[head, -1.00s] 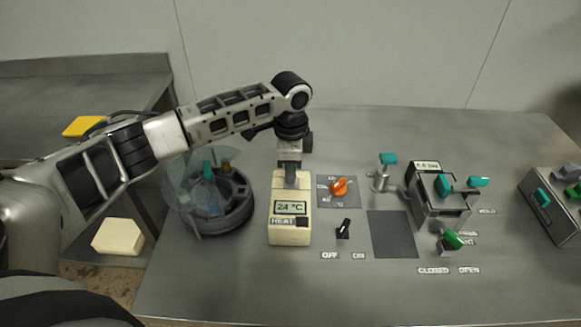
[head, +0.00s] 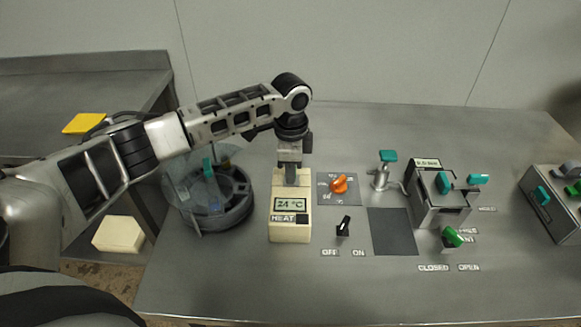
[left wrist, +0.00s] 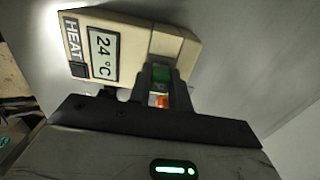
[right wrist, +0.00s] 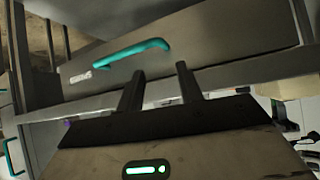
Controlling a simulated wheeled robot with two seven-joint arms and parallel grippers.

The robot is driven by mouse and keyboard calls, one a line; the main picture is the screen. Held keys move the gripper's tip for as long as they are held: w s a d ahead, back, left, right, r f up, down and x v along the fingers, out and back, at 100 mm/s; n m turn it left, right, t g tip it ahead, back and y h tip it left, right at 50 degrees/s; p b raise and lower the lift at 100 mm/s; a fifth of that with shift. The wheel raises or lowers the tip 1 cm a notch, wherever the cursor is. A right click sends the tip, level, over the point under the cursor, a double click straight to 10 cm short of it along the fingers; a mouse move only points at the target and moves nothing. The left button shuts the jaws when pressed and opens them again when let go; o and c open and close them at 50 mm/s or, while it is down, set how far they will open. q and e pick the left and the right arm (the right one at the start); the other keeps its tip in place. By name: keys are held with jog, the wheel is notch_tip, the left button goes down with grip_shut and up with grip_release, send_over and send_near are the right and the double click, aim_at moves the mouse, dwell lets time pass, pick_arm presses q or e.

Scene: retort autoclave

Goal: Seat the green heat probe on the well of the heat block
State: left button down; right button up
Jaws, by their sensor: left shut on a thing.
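The heat block (head: 289,231) is a cream box on the bench, left of centre, with a display reading 24 °C and a HEAT label. My left gripper (head: 291,178) points down at its far end. In the left wrist view my left gripper (left wrist: 166,82) is shut on the green heat probe (left wrist: 161,74), which shows as a small green piece between the fingers at the end of the heat block (left wrist: 140,45). The probe's lower end and the well are hidden, so I cannot tell whether they touch. My right gripper (right wrist: 160,90) is open and empty.
A round dark basket (head: 225,210) stands left of the block. An orange knob (head: 339,184) and a black OFF/ON switch (head: 344,226) are to its right, then a teal-handled valve (head: 387,172). My right gripper faces a drawer with a teal handle (right wrist: 120,60).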

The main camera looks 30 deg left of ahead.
pick_arm(q)
jog(key=shift+f, duration=0.15)
jog(key=c, duration=0.8)
grip_release()
jog(key=shift+r, duration=3.55)
